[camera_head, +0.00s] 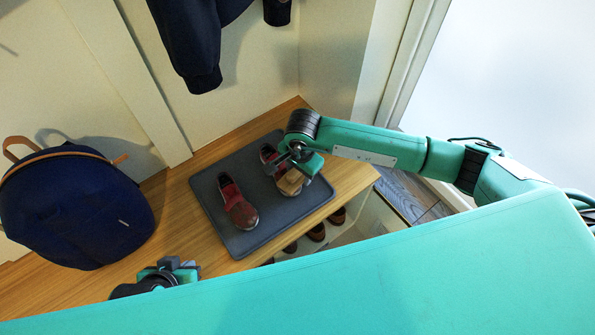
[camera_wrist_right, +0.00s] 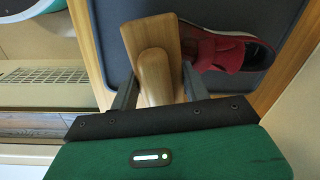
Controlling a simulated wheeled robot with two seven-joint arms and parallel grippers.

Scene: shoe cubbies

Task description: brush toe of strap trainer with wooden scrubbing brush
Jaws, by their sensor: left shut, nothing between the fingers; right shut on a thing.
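Two dark red strap trainers rest on a dark grey mat (camera_head: 251,233). The left trainer (camera_head: 237,205) is in full view. The right trainer (camera_head: 268,154) is partly covered by my right gripper (camera_head: 299,165). That gripper is shut on the wooden scrubbing brush (camera_head: 290,183), which is over the toe end of the right trainer; contact cannot be told. In the right wrist view, the brush (camera_wrist_right: 154,72) sits between the fingers, beside a red trainer (camera_wrist_right: 232,50) whose near end is hidden. My left gripper (camera_head: 172,268) is shut and empty above the bench's front edge.
The mat lies on a wooden bench (camera_head: 160,215). A navy backpack (camera_head: 75,210) stands at the left. Several brown shoes (camera_head: 316,232) sit in cubbies below the bench. A dark garment (camera_head: 190,45) hangs above. The bench between backpack and mat is clear.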

